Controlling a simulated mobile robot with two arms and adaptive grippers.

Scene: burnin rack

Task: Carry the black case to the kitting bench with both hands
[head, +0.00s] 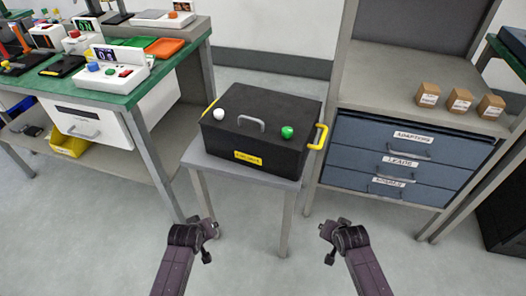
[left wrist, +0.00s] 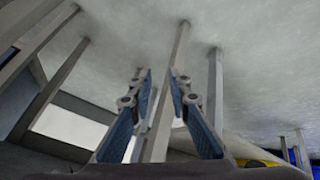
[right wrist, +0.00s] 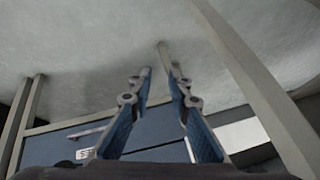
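The black case (head: 259,130) sits closed on a small grey stand (head: 240,172) in the middle of the head view. It has a grey lid handle, a white knob, a green knob, a yellow label on its front and a yellow side handle (head: 318,137) at its right end; a yellow strip shows at its left end. My left gripper (head: 211,240) is in front of the stand, below and left of the case. My right gripper (head: 325,243) is below and right of it. Both are apart from the case. The wrist views show both grippers, left (left wrist: 159,72) and right (right wrist: 158,70), open and empty.
A green-topped bench (head: 135,95) with devices and trays stands at the left, with a yellow bin (head: 68,143) on its lower shelf. A grey cabinet (head: 400,150) with blue drawers and several small brown boxes stands at the right. Open floor lies in front of the stand.

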